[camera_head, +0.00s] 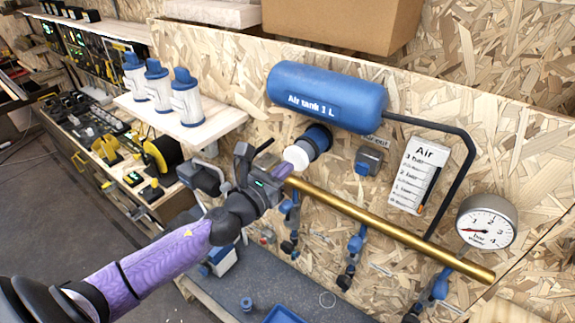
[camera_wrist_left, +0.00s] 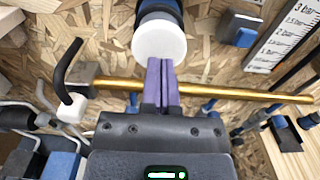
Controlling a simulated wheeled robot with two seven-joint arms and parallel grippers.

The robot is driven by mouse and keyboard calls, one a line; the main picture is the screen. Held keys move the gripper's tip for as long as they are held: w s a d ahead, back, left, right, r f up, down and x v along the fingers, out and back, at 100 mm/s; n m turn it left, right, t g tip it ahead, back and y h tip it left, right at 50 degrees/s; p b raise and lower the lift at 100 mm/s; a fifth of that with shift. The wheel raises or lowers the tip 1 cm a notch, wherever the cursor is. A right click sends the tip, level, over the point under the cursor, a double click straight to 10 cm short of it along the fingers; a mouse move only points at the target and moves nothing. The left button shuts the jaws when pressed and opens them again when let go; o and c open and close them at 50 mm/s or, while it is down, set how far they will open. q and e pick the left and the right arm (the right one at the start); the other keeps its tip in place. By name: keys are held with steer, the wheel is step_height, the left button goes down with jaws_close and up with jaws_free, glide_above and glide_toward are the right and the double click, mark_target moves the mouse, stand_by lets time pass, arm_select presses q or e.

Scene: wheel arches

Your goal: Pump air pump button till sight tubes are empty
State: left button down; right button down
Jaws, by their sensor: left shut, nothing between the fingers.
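The blue air pump (camera_head: 318,138) sticks out of the board below the blue air tank (camera_head: 328,97). Its round white button (camera_head: 297,157) faces me and shows large in the left wrist view (camera_wrist_left: 159,38). My left gripper (camera_head: 287,171) is shut and empty, its purple fingers just below the button. In the left wrist view its fingertips (camera_wrist_left: 160,62) overlap the button's lower edge; I cannot tell whether they touch. A white "Air" scale (camera_head: 418,174) marked in bar hangs at right. I cannot make out any sight tubes or their level. My right gripper is not in view.
A brass pipe (camera_head: 390,229) runs across the board just behind the gripper, with blue valves (camera_head: 353,247) below. A pressure gauge (camera_head: 486,222) is at its right end. A shelf (camera_head: 190,128) with three blue-capped white containers (camera_head: 157,87) juts out at left.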

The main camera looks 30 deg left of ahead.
arm_select(q)
steer(key=shift+w+r, duration=0.1)
steer(key=shift+w+d, duration=0.1)
steer(key=shift+w, duration=1.65)
steer(key=shift+s, duration=1.8)
glide_toward(294, 160)
steer(key=shift+w, duration=0.1)
